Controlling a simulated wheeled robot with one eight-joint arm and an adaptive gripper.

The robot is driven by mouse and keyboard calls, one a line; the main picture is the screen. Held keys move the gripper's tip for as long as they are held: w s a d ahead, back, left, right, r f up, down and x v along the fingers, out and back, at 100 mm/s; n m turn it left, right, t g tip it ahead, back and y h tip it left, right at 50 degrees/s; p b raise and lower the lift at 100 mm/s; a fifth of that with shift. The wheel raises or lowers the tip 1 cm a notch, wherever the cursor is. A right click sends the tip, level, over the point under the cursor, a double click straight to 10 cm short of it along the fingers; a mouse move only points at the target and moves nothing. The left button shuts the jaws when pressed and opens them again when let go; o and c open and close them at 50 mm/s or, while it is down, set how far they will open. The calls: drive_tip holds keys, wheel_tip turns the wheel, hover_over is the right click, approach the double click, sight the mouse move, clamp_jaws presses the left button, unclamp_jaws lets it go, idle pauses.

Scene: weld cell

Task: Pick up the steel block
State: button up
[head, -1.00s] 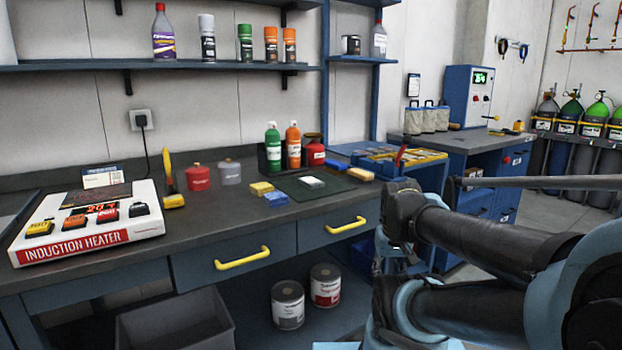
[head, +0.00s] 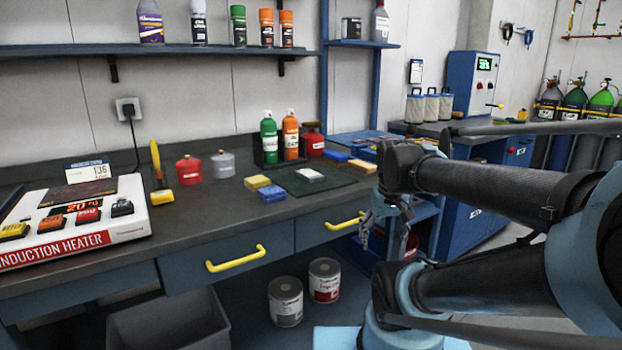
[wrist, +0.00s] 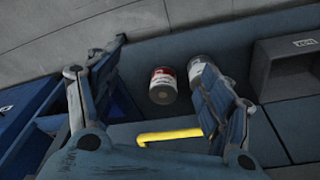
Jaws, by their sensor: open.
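A small pale silver block, which looks like the steel block (head: 310,174), lies on a dark green mat (head: 335,187) on the workbench in the head view. My gripper (head: 382,222) hangs at the bench's front edge, to the right of the block and lower, apart from it. In the wrist view my gripper (wrist: 163,55) is open with nothing between its fingers. That view looks toward the lower shelf, a yellow drawer handle (wrist: 170,135) and two cans. The block is not visible there.
Yellow and blue blocks (head: 271,194) lie left of the mat. Green and orange bottles (head: 290,137) stand behind it. Red and grey small canisters (head: 189,171) and an induction heater (head: 75,220) are farther left. Cans (head: 286,301) stand below the bench. A blue cabinet (head: 480,192) is at right.

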drive_tip(key=w+a+r+n, duration=0.1)
drive_tip(key=w+a+r, duration=0.2)
drive_tip(key=w+r, duration=0.5)
wheel_tip(320, 180, up, 19)
drive_tip(key=n+g, duration=0.2)
drive_tip(key=n, duration=0.3)
hover_over(310, 173)
drive_tip(key=f, duration=1.1)
drive_tip(key=shift+w+f, duration=0.1)
drive_tip(key=shift+w, duration=0.2)
drive_tip(key=shift+s+a+f, duration=0.1)
drive_tip(key=shift+s+f, duration=0.05)
drive_tip(key=shift+f, duration=1.4)
drive_tip(key=shift+s+f, duration=0.1)
drive_tip(key=shift+f, duration=1.4)
clamp_jaws()
